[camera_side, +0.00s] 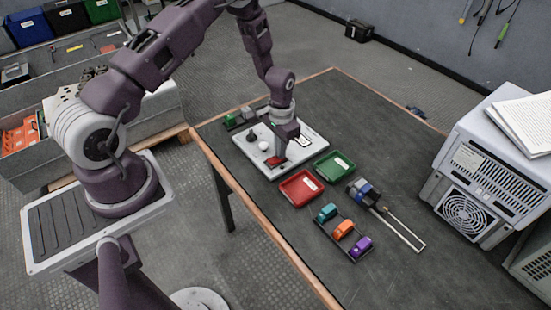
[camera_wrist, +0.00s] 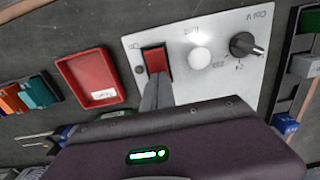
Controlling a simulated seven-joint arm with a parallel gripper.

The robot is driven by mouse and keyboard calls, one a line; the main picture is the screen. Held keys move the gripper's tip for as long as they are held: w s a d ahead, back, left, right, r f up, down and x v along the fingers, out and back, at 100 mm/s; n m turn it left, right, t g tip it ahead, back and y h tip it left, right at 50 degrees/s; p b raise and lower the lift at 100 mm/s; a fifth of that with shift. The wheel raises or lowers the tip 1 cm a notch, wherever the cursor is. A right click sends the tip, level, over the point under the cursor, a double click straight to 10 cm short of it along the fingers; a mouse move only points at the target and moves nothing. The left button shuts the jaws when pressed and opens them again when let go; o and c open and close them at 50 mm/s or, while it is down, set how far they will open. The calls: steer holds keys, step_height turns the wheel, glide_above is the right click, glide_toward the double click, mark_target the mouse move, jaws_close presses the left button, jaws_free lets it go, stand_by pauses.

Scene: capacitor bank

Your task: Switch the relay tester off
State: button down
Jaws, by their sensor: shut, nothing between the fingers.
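The relay tester (camera_side: 312,143) is a pale panel on the table, under my gripper in the side view. My gripper (camera_wrist: 157,82) is shut and empty. Its fingertips are at the near edge of the red rocker and hide part of it; I cannot tell if they touch. My gripper (camera_side: 281,150) points down over the panel in the side view.
A red tray (camera_side: 300,188) and a green tray (camera_side: 336,166) lie beside the panel. A rack with teal, orange and purple capacitors (camera_side: 344,229) and a blue-grey tool (camera_side: 364,192) lie nearer. A large grey unit (camera_side: 492,170) stands at right. The table's far end is clear.

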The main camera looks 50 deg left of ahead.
step_height(320, 180, up, 7)
stand_by(0.6)
steer(key=s+d+r+t, duration=0.1)
steer(key=s+d+r, duration=0.1)
steer(key=r, duration=0.6)
steer(key=s+d+r+t, duration=0.1)
steer(key=s+d+r, duration=0.1)
steer(key=r, duration=0.5)
steer(key=s+d+r+t, duration=0.1)
steer(key=s+d+r, duration=0.15)
steer(key=r, duration=0.55)
steer(key=s+d+r+t, duration=0.1)
steer(key=s+d+r, duration=0.1)
steer(key=s, duration=0.7)
steer(key=s+d+r+t, duration=0.1)
steer(key=s+r, duration=0.4)
steer(key=s, duration=0.5)
steer(key=shift+s+d+r+t, duration=0.2)
steer(key=shift+d+r+t, duration=0.1)
steer(key=shift+d, duration=0.2)
